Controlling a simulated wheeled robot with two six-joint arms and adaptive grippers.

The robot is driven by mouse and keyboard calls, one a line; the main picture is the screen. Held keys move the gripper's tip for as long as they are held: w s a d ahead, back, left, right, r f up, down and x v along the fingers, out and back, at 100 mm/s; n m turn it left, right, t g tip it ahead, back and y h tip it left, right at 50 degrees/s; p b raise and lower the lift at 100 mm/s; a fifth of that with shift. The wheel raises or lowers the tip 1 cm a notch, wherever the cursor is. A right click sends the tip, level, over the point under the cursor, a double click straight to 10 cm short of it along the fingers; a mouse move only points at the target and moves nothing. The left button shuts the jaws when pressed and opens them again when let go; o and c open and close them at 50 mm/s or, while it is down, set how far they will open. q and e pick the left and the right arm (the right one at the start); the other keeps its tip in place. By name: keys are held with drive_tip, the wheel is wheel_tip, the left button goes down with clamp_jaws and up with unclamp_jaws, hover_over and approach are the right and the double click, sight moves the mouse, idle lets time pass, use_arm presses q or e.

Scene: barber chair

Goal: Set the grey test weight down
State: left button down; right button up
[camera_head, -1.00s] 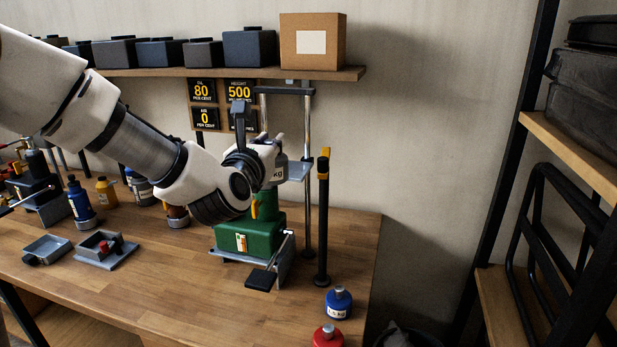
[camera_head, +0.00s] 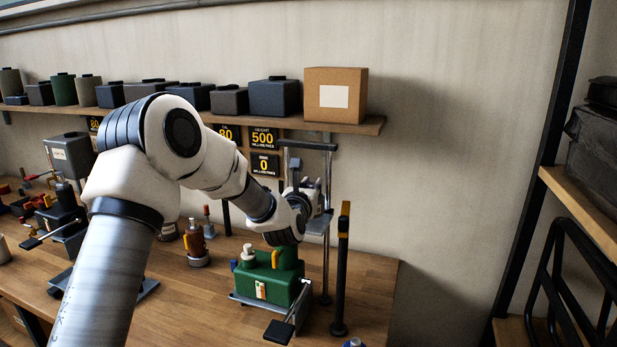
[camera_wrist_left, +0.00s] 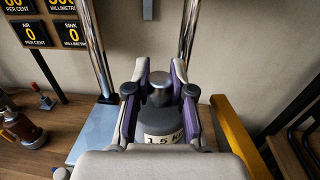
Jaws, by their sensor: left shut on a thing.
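The grey test weight (camera_wrist_left: 159,122) shows in the left wrist view, upright, with a rounded knob on top and a pale label that is partly cut off. My left gripper (camera_wrist_left: 160,92) is shut on it, with purple-lined fingers on both sides of the knob. In the head view my left gripper (camera_head: 313,202) is at the small grey platform (camera_head: 319,226) on the chrome posts above the green jack (camera_head: 268,280). The wrist hides the weight there. I cannot tell whether the weight's base touches the platform. My right gripper is not in view.
A black post with a yellow top (camera_head: 342,270) stands close to the right of the platform. A shelf (camera_head: 360,126) with a cardboard box (camera_head: 335,95) and dark boxes is above. A brown bottle (camera_head: 195,240) stands left of the jack. Bare wooden bench (camera_head: 375,290) shows at right.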

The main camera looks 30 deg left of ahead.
use_arm(q)
drive_tip(key=shift+f+p, duration=0.3)
drive_tip(key=shift+p, duration=0.05)
drive_tip(key=shift+d+f, duration=0.1)
drive_tip(key=shift+f, duration=0.45)
drive_tip(key=c, duration=1.3)
unclamp_jaws()
drive_tip(key=shift+f, duration=0.25)
drive_tip(key=shift+o, duration=1.4)
drive_tip(key=shift+s+r, duration=0.1)
drive_tip(key=shift+s, duration=0.05)
drive_tip(key=shift+s+d+r, duration=0.1)
drive_tip(key=shift+s, duration=0.2)
drive_tip(key=b+v, duration=0.5)
drive_tip(key=v, duration=0.6)
drive_tip(key=shift+s, duration=0.2)
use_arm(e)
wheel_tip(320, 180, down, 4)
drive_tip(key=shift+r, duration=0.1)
